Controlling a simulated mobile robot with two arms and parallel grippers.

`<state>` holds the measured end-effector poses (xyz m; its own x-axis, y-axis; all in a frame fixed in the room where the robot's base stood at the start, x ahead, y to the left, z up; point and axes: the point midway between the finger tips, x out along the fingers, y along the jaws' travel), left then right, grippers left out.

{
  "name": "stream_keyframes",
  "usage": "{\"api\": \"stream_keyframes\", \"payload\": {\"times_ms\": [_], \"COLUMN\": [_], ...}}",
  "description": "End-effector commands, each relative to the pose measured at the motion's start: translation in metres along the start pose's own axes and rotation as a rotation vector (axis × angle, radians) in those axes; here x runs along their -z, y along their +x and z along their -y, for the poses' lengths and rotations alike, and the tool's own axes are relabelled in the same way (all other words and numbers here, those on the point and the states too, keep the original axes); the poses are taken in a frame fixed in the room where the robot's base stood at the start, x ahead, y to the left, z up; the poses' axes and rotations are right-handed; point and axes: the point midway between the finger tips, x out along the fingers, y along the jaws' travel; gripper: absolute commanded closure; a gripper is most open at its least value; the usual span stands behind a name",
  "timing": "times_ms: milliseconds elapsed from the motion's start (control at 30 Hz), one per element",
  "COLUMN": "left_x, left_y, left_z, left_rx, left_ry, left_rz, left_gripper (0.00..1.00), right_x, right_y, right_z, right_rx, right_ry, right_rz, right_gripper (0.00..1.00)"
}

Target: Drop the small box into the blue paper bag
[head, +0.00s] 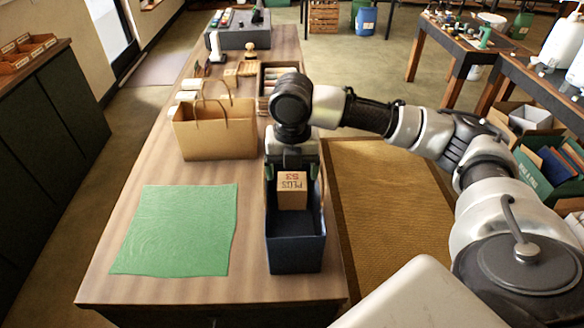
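The small box (292,192) is a tan cube with printed lettering on its top face. It is inside the mouth of the dark blue paper bag (295,254), which stands upright at the right side of the wooden table. My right gripper (292,172) points down over the bag's far half, just above the box. Its fingers look spread wider than the box, with gaps at both sides. I cannot tell whether the box rests on the bag's bottom, since the front wall hides it. My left gripper is not in view.
A brown paper bag (217,132) with handles stands behind and left of the blue bag. A green cloth (177,230) lies flat at the front left of the table (140,165). A brown mat (385,200) covers the floor to the right. Small items and a grey case (238,36) are farther back.

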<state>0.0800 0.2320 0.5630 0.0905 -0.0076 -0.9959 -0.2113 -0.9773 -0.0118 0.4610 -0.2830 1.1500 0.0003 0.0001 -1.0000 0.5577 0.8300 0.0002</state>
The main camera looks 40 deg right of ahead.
Motion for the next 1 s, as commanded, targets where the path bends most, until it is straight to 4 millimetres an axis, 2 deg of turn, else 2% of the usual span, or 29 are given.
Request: {"api": "stream_keyframes", "payload": {"times_ms": [100,367,533,800,1000], "left_x": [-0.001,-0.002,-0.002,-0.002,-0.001], "left_y": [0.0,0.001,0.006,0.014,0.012], "left_z": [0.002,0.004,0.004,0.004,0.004], "left_rx": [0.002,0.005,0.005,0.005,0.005], "left_ry": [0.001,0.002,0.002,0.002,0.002], "left_rz": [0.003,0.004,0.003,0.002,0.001], "left_gripper": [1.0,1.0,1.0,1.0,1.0], "right_x": [0.0,0.0,-0.001,0.0,0.0], "right_y": [0.0,-0.003,-0.026,-0.081,-0.105], "right_z": [0.0,0.0,-0.001,-0.001,0.0], "right_rx": [0.0,-0.001,-0.004,-0.004,-0.001], "right_ry": [0.0,0.0,-0.001,0.0,0.0], "right_rz": [0.0,0.001,0.003,0.003,0.002], "right_gripper": [0.05,0.05,0.05,0.05,0.05]}}
